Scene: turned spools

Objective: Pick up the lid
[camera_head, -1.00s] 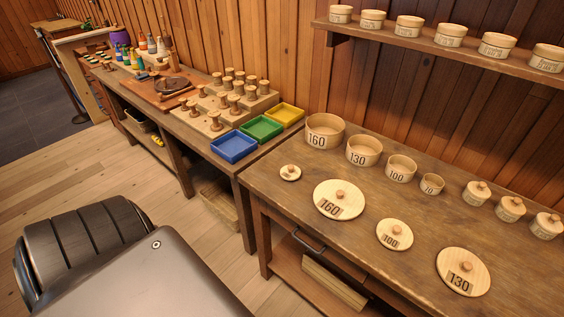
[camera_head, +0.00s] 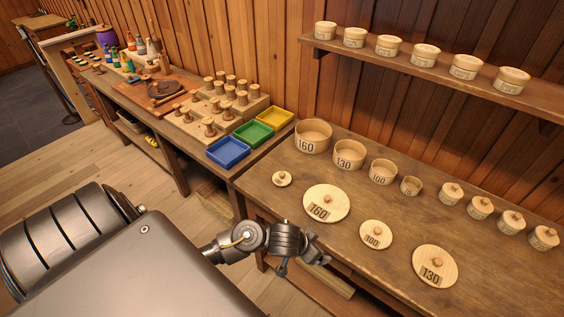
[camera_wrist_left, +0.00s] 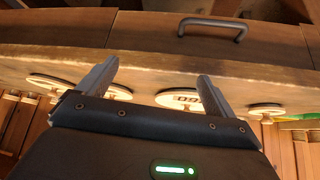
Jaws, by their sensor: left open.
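Several round wooden lids with knobs lie on the workbench (camera_head: 470,285): the 160 lid (camera_head: 335,193), the 100 lid (camera_head: 384,242), the 130 lid (camera_head: 449,270) and a small lid (camera_head: 276,181). My left gripper (camera_head: 322,258) is in front of the bench's front edge, near the 160 and 100 lids and apart from them. In the left wrist view, which appears upside down, my left gripper (camera_wrist_left: 155,76) is open and empty. A lid (camera_wrist_left: 172,98), apparently the 160, shows partly behind its fingers. My right gripper is out of view.
Open wooden boxes marked 160 (camera_head: 313,146), 130 (camera_head: 349,160) and 100 (camera_head: 383,178) stand behind the lids. Small lidded boxes (camera_head: 479,210) stand right of them. A drawer handle (camera_wrist_left: 213,25) sticks out of the bench front. Blue (camera_head: 228,153), green and yellow trays are at left.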

